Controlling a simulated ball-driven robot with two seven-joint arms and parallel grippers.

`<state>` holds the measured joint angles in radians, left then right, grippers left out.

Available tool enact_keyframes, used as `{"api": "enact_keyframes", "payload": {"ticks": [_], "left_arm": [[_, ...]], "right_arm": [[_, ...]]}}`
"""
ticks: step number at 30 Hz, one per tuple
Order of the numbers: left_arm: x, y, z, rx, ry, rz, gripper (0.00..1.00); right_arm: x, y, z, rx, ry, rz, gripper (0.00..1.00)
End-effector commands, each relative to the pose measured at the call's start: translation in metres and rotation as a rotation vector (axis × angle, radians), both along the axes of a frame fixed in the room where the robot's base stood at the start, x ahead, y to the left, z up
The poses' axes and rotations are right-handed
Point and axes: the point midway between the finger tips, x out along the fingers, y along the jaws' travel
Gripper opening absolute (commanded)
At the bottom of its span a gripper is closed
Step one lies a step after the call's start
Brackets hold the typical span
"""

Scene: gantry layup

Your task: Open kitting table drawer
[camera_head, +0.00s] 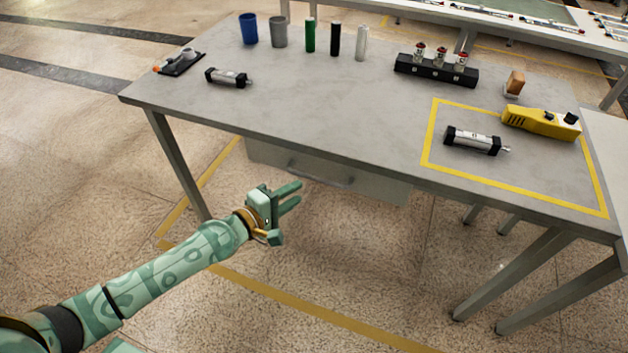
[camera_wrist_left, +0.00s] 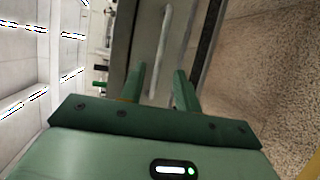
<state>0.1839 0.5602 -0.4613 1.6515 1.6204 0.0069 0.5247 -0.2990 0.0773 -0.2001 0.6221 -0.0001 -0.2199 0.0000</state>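The grey kitting table (camera_head: 310,115) stands in front of me. Its drawer (camera_head: 262,157) hangs under the front edge and looks closed. A grey bar handle (camera_head: 320,172) runs along the drawer's front. My left gripper (camera_head: 292,196) is open and empty, in front of and a little below the handle, apart from it in the head view. In the left wrist view the two green fingers (camera_wrist_left: 160,88) are spread, with the handle (camera_wrist_left: 161,45) ahead of and between them. The drawer front (camera_wrist_left: 142,50) also shows there. My right gripper is not in view.
On the tabletop are cups (camera_head: 249,30), several cylinders (camera_head: 335,38), a black holder (camera_head: 436,70), two pneumatic cylinders (camera_head: 473,140) and a yellow tool (camera_head: 540,122). Table legs (camera_head: 178,165) stand left and right. The floor before the drawer is clear.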

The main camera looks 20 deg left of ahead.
Motion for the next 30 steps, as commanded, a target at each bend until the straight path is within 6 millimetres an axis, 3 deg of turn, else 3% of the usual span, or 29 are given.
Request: {"api": "enact_keyframes", "payload": {"ticks": [3,9,22,26,30], "left_arm": [[0.027,-0.013,-0.006,0.000,-0.001,0.001,0.32],[0.057,-0.026,-0.015,0.002,0.001,0.000,0.32],[0.068,-0.031,-0.016,0.003,0.001,-0.001,0.32],[0.068,-0.031,-0.016,0.003,0.001,-0.001,0.00],[0.068,-0.031,-0.016,0.003,0.001,-0.001,0.00]], "right_arm": [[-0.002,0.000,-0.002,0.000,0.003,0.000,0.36],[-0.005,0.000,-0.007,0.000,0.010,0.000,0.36],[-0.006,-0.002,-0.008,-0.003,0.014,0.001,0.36],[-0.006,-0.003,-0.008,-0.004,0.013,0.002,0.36],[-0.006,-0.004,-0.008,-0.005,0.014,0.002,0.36]]}}
